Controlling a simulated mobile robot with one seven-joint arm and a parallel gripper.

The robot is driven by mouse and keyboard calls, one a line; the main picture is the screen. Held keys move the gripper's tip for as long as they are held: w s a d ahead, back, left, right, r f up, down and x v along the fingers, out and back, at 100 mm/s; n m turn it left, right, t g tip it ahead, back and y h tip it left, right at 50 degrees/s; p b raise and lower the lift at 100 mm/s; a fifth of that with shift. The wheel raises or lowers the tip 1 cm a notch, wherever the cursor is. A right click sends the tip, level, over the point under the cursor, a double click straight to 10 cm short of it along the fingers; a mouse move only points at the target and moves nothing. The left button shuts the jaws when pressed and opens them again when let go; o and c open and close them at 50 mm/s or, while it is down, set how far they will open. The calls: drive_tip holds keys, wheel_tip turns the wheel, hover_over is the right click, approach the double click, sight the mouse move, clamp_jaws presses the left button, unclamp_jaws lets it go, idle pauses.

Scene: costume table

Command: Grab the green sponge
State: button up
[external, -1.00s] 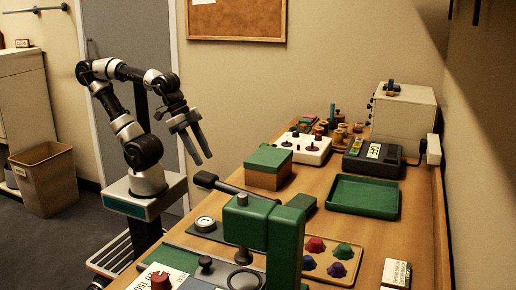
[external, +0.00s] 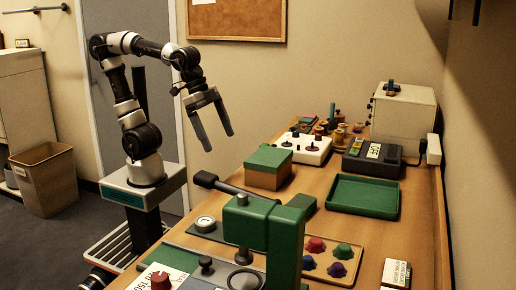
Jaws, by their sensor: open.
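I cannot make out with certainty which thing is the green sponge. A small pink and green block (external: 307,118) sits at the back of the table, beside the spools, too small to tell what it is. My gripper (external: 218,142) is open and empty, its fingers pointing down. It is in the air to the left of the green-lidded box, well apart from everything on the table.
A brown box with a green lid (external: 268,158), a white panel with black knobs (external: 306,146), a black device (external: 374,160) and an empty green tray (external: 337,194) stand on the table. A large green machine (external: 286,232) stands in front. Several spools (external: 339,136) crowd the back.

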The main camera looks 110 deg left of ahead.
drive_tip(key=w+d+r+g+p, duration=0.25)
drive_tip(key=w+r+p, duration=0.5)
drive_tip(key=w, duration=0.55)
drive_tip(key=m+g+p, duration=0.1)
drive_tip(key=g+p, duration=0.1)
drive_tip(key=p, duration=0.6)
hover_over(299, 201)
drive_tip(key=f, duration=1.4)
drive_tip(key=shift+s+f, duration=0.3)
drive_tip(key=shift+s, duration=0.05)
drive_tip(key=shift+w+f+p, duration=0.15)
drive_tip(key=shift+w+f, duration=0.05)
drive_tip(key=shift+f, duration=1.25)
drive_tip(key=shift+w+f+p, duration=0.15)
drive_tip(key=shift+f, duration=1.3)
drive_tip(key=c, duration=1.1)
